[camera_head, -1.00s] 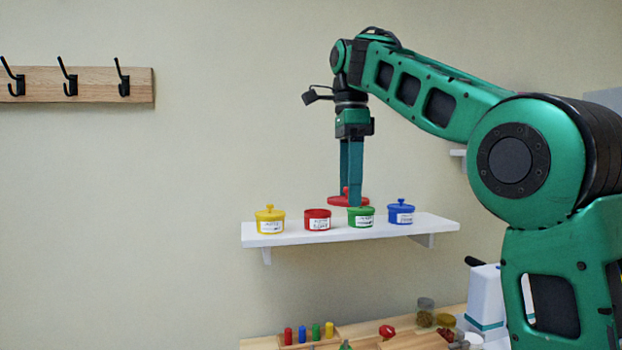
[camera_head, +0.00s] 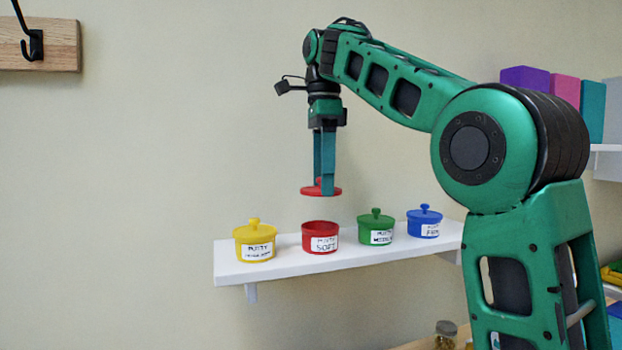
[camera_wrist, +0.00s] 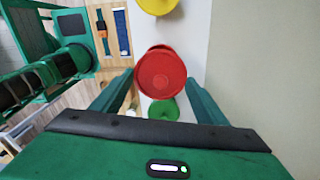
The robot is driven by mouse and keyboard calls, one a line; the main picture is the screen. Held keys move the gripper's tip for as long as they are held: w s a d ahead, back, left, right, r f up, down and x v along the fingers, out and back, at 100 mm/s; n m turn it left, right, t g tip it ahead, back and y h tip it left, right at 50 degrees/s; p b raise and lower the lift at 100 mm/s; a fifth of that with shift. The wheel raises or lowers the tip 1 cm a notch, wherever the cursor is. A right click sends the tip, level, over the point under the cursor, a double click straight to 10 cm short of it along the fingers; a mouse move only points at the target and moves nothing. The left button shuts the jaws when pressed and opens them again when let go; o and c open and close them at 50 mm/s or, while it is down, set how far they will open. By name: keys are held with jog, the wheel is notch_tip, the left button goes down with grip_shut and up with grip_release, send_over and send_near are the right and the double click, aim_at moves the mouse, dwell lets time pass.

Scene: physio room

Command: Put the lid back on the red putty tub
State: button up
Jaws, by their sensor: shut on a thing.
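The red putty tub (camera_head: 320,240) stands open on the white wall shelf, its label facing me. My gripper (camera_head: 324,184) points down and is shut on the knob of the red lid (camera_head: 308,191). The lid is level and held above the tub, with a clear gap between them. In the head view it lies roughly over the tub's opening. In the wrist view the red lid (camera_wrist: 160,75) shows between the fingers, and red behind its edge may be the tub. The exact alignment is hard to tell.
On the white shelf (camera_head: 285,268), a lidded yellow tub (camera_head: 254,243) stands left of the red one. A lidded green tub (camera_head: 376,229) and a lidded blue tub (camera_head: 424,224) stand to its right. The wall is close behind. A jar (camera_head: 445,334) sits below.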

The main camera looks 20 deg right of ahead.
jog(key=shift+w+d+f, duration=0.1)
jog(key=shift+d+f, duration=0.05)
jog(key=shift+f, duration=3.05)
jog(key=shift+a+f, duration=0.15)
jog(key=shift+a, duration=0.05)
dwell(0.4)
jog(key=o, duration=1.4)
jog(key=shift+r, duration=3.5)
